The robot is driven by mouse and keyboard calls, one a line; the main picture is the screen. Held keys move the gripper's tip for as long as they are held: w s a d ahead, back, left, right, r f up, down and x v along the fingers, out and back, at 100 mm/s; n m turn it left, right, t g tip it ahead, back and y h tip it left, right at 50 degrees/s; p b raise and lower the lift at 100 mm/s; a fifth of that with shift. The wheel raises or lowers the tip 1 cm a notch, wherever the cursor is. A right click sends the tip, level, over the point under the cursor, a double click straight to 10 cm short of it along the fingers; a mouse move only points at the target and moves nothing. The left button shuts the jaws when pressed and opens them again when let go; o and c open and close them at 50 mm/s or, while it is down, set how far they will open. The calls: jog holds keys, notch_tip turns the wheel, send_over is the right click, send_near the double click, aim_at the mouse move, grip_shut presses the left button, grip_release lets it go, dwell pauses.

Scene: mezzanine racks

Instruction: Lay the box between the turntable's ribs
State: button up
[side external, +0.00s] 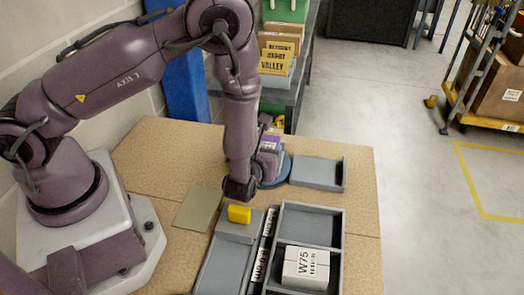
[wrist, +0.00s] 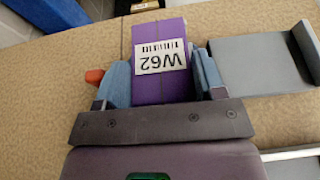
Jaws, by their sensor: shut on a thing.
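The purple box (wrist: 158,28) with a white W62 label shows in the wrist view, between the fingers of my gripper (wrist: 160,82), which is shut on it. In the side view a small purple part of the box (side external: 271,143) shows beside my gripper (side external: 267,158).
A grey divided bin (side external: 310,222) holds a white W75 box (side external: 305,268). A yellow block (side external: 239,213) sits near my arm. A flat olive panel (side external: 198,209) lies left of it.

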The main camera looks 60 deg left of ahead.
jog(key=shift+f, duration=0.35)
dwell(0.4)
jog(key=o, duration=1.4)
jog(key=v, duration=1.3)
jog(key=shift+f, duration=0.1)
